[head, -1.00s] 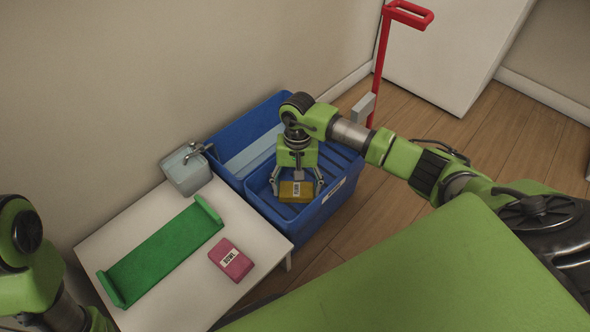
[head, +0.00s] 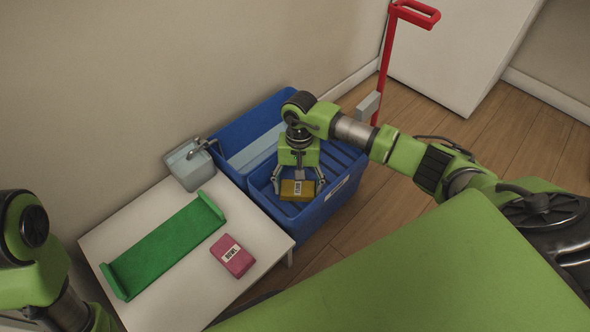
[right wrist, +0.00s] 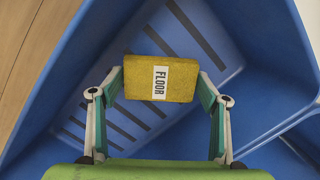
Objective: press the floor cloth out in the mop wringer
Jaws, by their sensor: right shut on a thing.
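The floor cloth (head: 297,190) is a yellow block with a white label; it reads FLOOR in the right wrist view (right wrist: 162,79). My right gripper (head: 299,184) is shut on it, one finger at each end, and holds it inside the blue mop wringer (head: 338,202). In the right wrist view the dark slots of the wringer (right wrist: 60,100) show around and below the cloth. I cannot tell whether the cloth touches the wringer floor. The wringer's red lever (head: 386,65) stands upright at its right. Of my left arm only links show at the left edge; its gripper is out of view.
A white table (head: 130,222) stands left of the wringer. It bears a green tray (head: 165,245), a pink labelled cloth (head: 232,256) and a small grey basin with a tap (head: 188,166). A white cabinet (head: 455,50) stands behind. Wooden floor (head: 500,130) is free at the right.

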